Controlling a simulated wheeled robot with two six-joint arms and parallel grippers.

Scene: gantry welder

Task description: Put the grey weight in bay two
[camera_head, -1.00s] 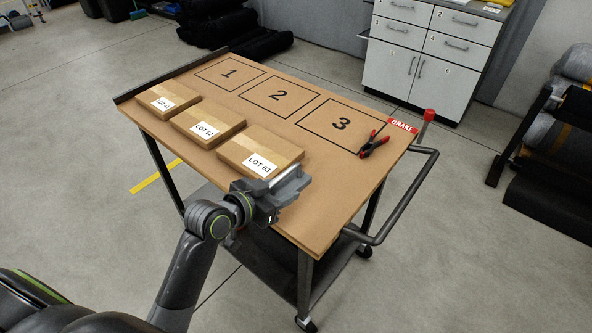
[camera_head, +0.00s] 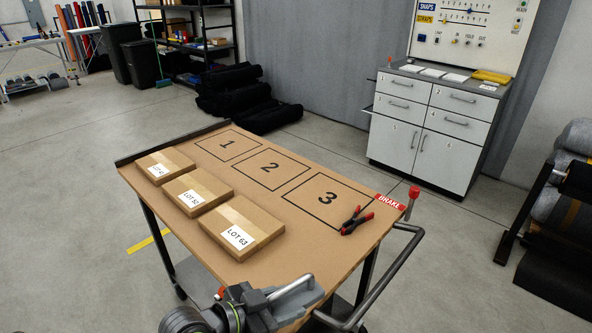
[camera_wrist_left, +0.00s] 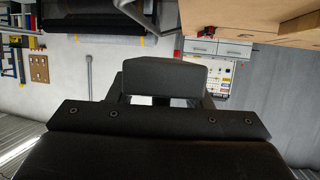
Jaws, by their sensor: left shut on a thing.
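My left gripper (camera_head: 285,295) is at the bottom of the head view, in front of the cart's near edge. It is shut on a grey block, which I take to be the grey weight (camera_wrist_left: 165,76); the block shows between the jaws in the left wrist view. My right gripper is not in view.
Three boxes, LOT 63 (camera_head: 243,222), LOT 52 (camera_head: 200,188) and another (camera_head: 165,162), line the cart's near left side. A red and black clamp (camera_head: 356,220) lies at bay 3's right edge. A red-topped brake lever (camera_head: 412,198) and handle (camera_head: 400,270) are at the right.

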